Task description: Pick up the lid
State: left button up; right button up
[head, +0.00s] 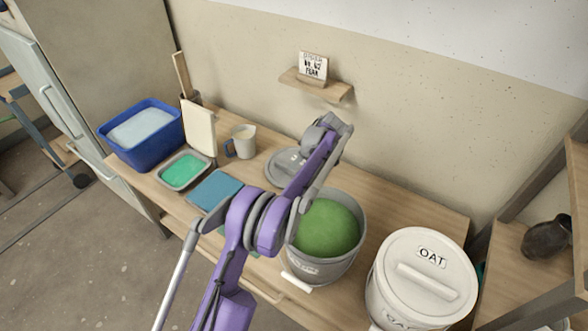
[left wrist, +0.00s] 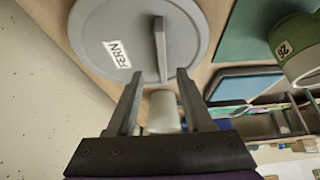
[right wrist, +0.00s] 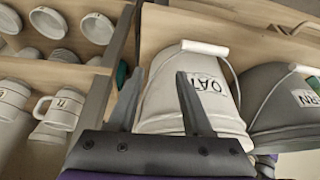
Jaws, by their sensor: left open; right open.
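The grey lid labelled FERN (left wrist: 95,35) lies flat on the wooden table, behind the open bucket in the head view. In the head view, part of the lid (head: 282,168) shows beside my left arm, which hides the rest. Its raised bar handle (left wrist: 160,42) points towards my left gripper (left wrist: 160,73). My left gripper is open and empty, with its fingertips near the handle's end. The grey bucket (head: 322,268) stands uncovered with green glaze (head: 326,229) in it. My right gripper (right wrist: 160,72) is open and empty, in front of the OAT bucket in the right wrist view.
The white OAT bucket (head: 418,285) stands lidded at the right. A mug (head: 243,142), a blue tub (head: 144,136), a tray of green glaze (head: 182,171) and a blue mat (head: 215,190) are on the left. A small wall shelf (head: 318,87) holds a sign. Shelving stands far right.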

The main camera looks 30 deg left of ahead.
pick_arm(q)
jog(key=x, duration=0.5)
jog(key=shift+s+a, duration=0.15)
jog(key=shift+a, duration=0.1)
grip_shut()
